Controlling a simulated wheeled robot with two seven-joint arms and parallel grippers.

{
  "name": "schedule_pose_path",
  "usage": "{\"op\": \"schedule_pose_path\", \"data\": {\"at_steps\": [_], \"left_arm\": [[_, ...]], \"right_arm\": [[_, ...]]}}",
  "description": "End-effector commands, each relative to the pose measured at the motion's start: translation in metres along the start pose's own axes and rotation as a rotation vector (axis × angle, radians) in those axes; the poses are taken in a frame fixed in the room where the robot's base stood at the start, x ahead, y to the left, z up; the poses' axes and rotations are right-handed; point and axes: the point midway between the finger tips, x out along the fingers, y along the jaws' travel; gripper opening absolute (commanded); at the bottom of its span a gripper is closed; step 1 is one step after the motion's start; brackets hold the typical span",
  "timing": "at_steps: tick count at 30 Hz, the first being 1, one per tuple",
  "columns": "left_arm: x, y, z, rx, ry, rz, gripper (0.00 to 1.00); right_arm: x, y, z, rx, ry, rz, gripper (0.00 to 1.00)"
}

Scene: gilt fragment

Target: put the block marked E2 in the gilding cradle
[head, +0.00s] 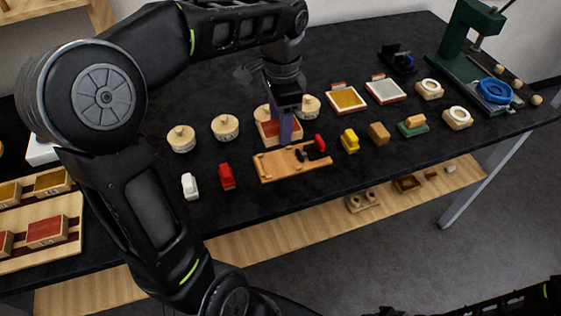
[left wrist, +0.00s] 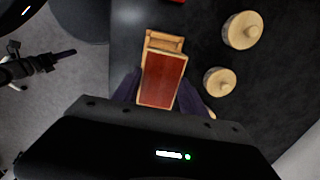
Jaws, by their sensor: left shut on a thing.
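My left gripper (head: 284,128) is shut on a wooden-sided block with a dark red top (head: 268,130), above or near the table's middle. In the left wrist view the block (left wrist: 163,78) sits between the dark purple fingers; its mark is not readable. A light wooden part shows at its far end. A wooden board with raised pegs (head: 275,168), which may be the gilding cradle, lies just in front of the gripper. Black and red items are at its right end. My right gripper (left wrist: 58,57) seems to show at the left wrist view's edge, its jaws unclear.
Round lidded wooden pots (head: 181,139) stand behind left. A wooden tray (head: 60,254) with red-topped blocks is at lower left. A green press (head: 462,45) stands far right.

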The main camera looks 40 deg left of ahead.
Motion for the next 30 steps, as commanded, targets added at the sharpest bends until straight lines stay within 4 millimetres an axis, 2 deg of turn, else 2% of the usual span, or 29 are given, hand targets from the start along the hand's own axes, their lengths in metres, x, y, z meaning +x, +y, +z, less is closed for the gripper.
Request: {"op": "schedule_pose_path", "data": {"at_steps": [13,17,24,30], "left_arm": [[0.002,0.000,0.000,-0.027,0.000,0.000,0.03],[0.017,0.001,0.000,-0.027,-0.002,0.002,0.03],[0.057,0.000,-0.001,-0.027,-0.001,0.001,0.03],[0.063,0.000,-0.001,-0.027,0.001,-0.001,0.03]], "right_arm": [[0.000,0.000,0.000,0.000,0.000,0.000,0.36],[-0.001,0.000,0.000,0.000,0.000,0.000,0.36],[-0.003,-0.001,0.000,0.000,0.000,0.000,0.36],[-0.003,-0.001,0.000,0.000,0.000,0.000,0.36]]}}
